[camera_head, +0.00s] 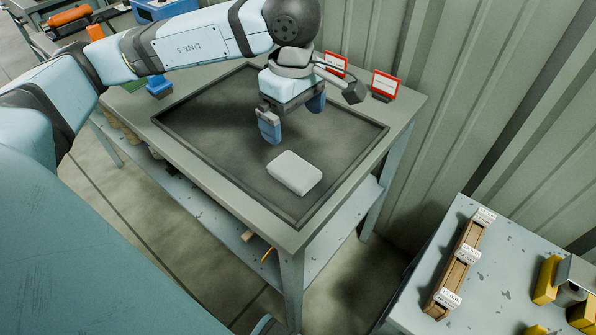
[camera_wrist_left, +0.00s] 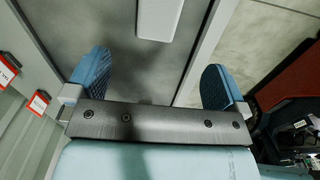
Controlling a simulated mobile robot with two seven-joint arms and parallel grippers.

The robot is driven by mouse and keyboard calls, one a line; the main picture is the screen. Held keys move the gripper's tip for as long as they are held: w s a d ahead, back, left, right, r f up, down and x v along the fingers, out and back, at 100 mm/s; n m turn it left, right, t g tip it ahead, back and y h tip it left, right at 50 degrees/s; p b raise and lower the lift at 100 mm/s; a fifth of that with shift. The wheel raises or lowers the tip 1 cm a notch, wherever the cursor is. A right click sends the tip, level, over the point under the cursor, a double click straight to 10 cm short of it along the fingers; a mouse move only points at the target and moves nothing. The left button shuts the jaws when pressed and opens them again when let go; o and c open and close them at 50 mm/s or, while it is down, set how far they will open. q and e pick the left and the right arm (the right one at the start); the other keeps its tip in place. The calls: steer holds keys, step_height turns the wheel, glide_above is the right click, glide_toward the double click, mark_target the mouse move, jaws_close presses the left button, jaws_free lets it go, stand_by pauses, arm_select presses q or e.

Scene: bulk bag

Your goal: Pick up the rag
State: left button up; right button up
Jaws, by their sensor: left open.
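A white, rounded block-like thing, which looks like the folded rag (camera_head: 294,172), lies on the dark mat (camera_head: 219,171) on the workbench, near the mat's front right corner. It also shows at the top of the left wrist view (camera_wrist_left: 159,18), cut off by the edge. My left gripper (camera_head: 293,120) is open above the mat, behind the rag and apart from it. In the left wrist view its two blue fingers (camera_wrist_left: 155,82) stand wide apart with nothing between them. My right gripper is not in view.
Two red-framed signs (camera_head: 384,86) stand at the bench's back right edge, near a corrugated wall (camera_head: 430,110). A blue item (camera_head: 158,86) sits at the back left. A separate table at lower right holds a wooden labelled rack (camera_head: 457,268) and yellow items. The mat around the rag is clear.

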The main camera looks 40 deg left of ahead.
arm_select(q)
glide_above(294, 168)
step_height(294, 168, down, 7)
steer(key=shift+s+f+b, duration=0.15)
steer(key=shift+b, duration=0.2)
steer(key=shift+f+b, duration=0.3)
steer(key=shift+f, duration=2.8)
steer(key=c, duration=1)
